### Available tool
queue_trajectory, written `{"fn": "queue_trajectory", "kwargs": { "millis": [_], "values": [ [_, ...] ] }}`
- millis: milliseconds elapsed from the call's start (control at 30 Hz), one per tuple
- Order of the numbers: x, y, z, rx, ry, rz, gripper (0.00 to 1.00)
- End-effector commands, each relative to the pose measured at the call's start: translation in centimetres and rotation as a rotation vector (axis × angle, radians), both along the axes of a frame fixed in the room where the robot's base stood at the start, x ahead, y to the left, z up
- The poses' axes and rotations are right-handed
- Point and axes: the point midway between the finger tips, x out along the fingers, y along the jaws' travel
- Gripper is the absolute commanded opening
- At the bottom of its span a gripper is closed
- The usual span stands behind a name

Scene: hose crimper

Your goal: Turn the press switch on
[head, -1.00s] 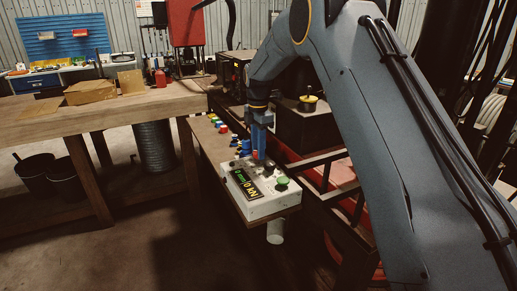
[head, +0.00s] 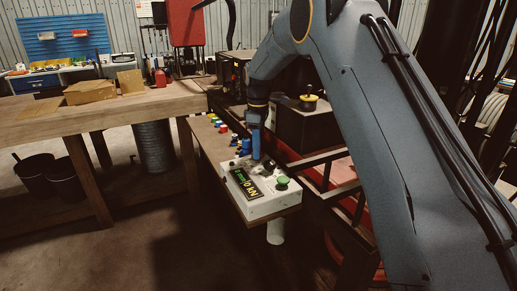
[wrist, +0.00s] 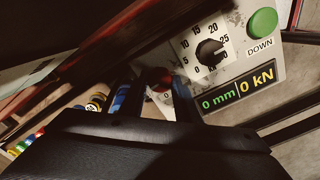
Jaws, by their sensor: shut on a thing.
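The white control box (head: 262,200) stands on the narrow wooden shelf. Its display (wrist: 238,90) is lit and reads 0 mm and 0 kN. My gripper (head: 256,157) points down at the far end of the box. A pale plate with a dark mark shows beside the knob. The fingers and wrist hide most of the knob, so its exact angle cannot be told.
A black dial (wrist: 210,52) with a numbered scale and a green DOWN button (head: 282,182) sit on the same box, close to my gripper. Several coloured fittings (head: 221,127) stand behind it on the shelf. A red-and-black frame (head: 330,170) is close on the right.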

Motion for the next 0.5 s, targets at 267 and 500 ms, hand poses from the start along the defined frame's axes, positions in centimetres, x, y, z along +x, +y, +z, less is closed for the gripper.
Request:
{"fn": "queue_trajectory", "kwargs": {
  "millis": [267,500],
  "values": [
    [0.02,0.00,0.08,0.000,-0.001,-0.262,0.07],
    [0.02,0.00,0.09,-0.001,-0.001,-0.487,0.07]
  ]
}}
